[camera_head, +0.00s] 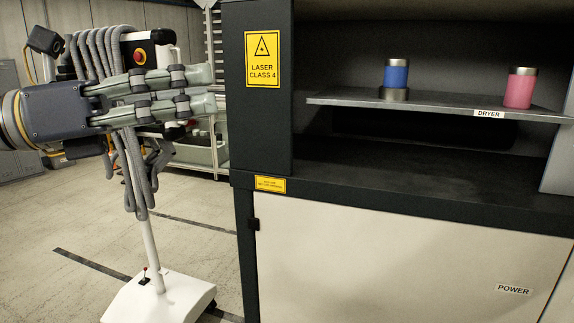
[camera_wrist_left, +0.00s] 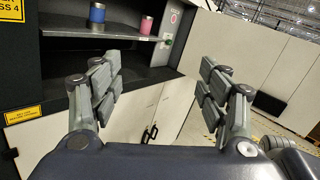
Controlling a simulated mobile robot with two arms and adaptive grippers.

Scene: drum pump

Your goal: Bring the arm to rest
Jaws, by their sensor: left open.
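My left gripper (camera_head: 212,88) comes in from the left in the head view, in front of the left side of a dark machine cabinet (camera_head: 262,135). It is open and empty. In the left wrist view the two fingers (camera_wrist_left: 168,95) stand wide apart with nothing between them. The gripper is clear of the cabinet's shelf and the cups on it. My right gripper is in neither view.
A blue cup (camera_head: 396,76) and a pink cup (camera_head: 520,88) stand on the shelf (camera_head: 440,105) labelled DRYER. A white wheeled stand (camera_head: 160,300) with grey hoses (camera_head: 132,170) is behind my left gripper. Open floor (camera_head: 80,215) lies at the left.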

